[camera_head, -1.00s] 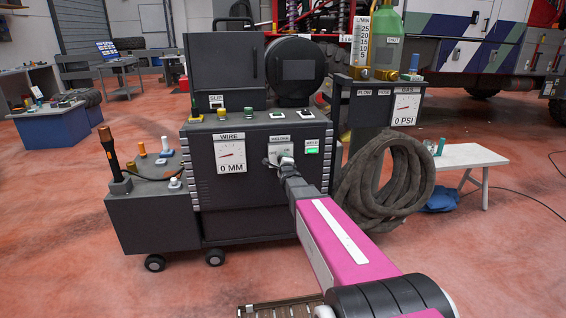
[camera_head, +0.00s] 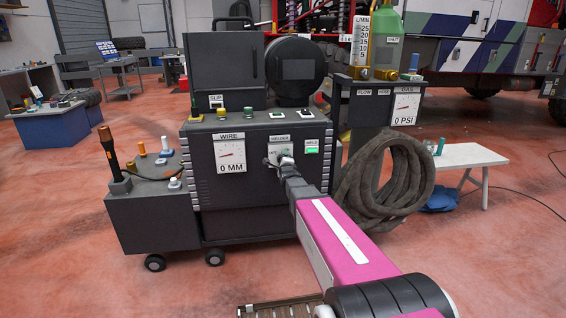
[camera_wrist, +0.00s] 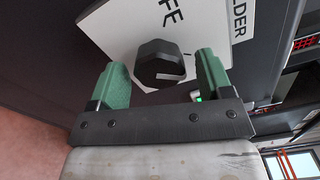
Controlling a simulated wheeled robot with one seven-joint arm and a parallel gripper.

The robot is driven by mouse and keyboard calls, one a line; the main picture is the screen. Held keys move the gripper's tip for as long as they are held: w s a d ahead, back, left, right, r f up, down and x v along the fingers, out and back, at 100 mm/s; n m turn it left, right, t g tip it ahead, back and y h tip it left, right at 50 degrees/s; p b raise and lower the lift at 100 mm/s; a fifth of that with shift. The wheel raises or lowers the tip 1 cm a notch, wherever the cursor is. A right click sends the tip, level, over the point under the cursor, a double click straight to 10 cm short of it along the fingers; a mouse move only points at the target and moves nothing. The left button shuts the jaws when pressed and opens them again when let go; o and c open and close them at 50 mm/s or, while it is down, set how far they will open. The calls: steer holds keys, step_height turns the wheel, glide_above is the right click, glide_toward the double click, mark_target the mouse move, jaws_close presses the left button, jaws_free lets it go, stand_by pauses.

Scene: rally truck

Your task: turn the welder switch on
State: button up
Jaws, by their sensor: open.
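Other plate letters are partly hidden by the knob. My gripper (camera_wrist: 160,72) is open, with one green finger on each side of the knob; I cannot tell whether either finger touches it. In the head view my gripper (camera_head: 280,163) is at the welder's front panel and mostly covers the switch. The welder (camera_head: 250,190) is a dark wheeled cabinet.
Right of the switch is a lit green "WELD" indicator (camera_head: 312,150); left is a "WIRE" gauge (camera_head: 231,155) reading 0 MM. Buttons line the top ledge. A coiled hose (camera_head: 385,190) hangs close to the right of my arm. A torch (camera_head: 112,155) stands at left.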

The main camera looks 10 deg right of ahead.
steer(key=s, duration=1)
steer(key=shift+s, duration=0.25)
steer(key=s+f+n+g, duration=0.9)
steer(key=s+f+n, duration=0.1)
steer(key=f, duration=0.1)
steer(key=s+f+n+g, duration=0.2)
steer(key=s+n+g, duration=0.2)
steer(key=s, duration=0.4)
steer(key=s+f+n+g, duration=0.2)
steer(key=s+n+g, duration=0.3)
steer(key=s+n, duration=0.2)
steer(key=shift+s+a+f, duration=0.25)
steer(key=shift+s+f, duration=0.15)
steer(key=shift+s, duration=0.35)
